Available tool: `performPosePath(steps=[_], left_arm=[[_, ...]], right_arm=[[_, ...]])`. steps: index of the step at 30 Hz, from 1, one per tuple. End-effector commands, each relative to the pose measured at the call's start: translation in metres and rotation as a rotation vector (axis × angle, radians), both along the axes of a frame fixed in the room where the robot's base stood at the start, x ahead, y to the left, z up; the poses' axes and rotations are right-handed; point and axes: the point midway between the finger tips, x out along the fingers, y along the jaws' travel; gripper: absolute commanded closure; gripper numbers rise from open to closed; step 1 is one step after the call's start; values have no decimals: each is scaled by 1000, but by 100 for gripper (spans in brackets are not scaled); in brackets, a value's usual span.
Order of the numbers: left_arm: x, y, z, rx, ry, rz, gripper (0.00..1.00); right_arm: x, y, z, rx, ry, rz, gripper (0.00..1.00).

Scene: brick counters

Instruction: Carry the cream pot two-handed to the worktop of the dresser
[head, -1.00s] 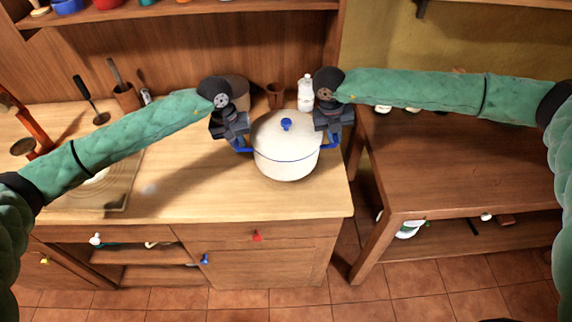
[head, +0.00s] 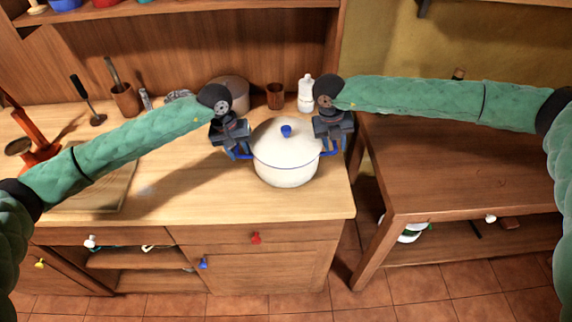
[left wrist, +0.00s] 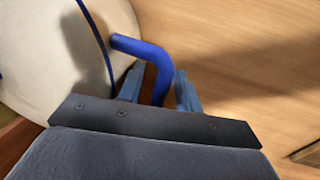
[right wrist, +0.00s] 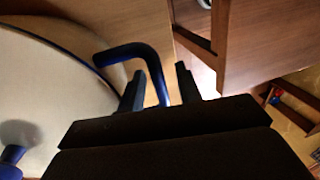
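The cream pot (head: 286,168), with a blue rim line and blue lid knob (head: 286,131), stands upright on the worktop (head: 180,200) of the dresser, near its right end. Its blue side handles point left and right. My left gripper (head: 240,153) is at the left handle; in the left wrist view its fingers stand on both sides of the blue handle (left wrist: 158,65), with small gaps. My right gripper (head: 331,152) is likewise around the right handle (right wrist: 154,70), fingers apart and gaps showing. The pot's underside is hidden.
A white bottle (head: 305,94), a brown cup (head: 275,96) and a grey pot (head: 238,93) stand behind the pot. Utensils and a board (head: 100,190) are at the left. A lower wooden table (head: 460,170) stands right, across a gap. Worktop in front of the pot is clear.

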Motion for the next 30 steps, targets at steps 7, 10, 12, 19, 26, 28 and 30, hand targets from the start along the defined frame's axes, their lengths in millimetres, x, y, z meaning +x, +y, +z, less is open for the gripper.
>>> performPosePath(steps=[7, 10, 12, 19, 26, 28, 30], left_arm=[[0, 0, 1, 0, 0, 0, 66], [0, 1, 6, -1, -1, 0, 66], [1, 3, 14, -1, -2, 0, 66], [1, 11, 55, -1, -4, 0, 66], [1, 19, 94, -1, -2, 0, 66], [1, 21, 103, 0, -2, 0, 66], [1, 22, 109, 0, -1, 0, 66]], right_arm=[[0, 0, 0, 0, 0, 0, 66], [0, 0, 0, 0, 0, 0, 66], [0, 0, 0, 0, 0, 0, 66], [0, 0, 0, 0, 0, 0, 66], [0, 0, 0, 0, 0, 0, 66], [0, 0, 0, 0, 0, 0, 66], [0, 0, 0, 0, 0, 0, 66]])
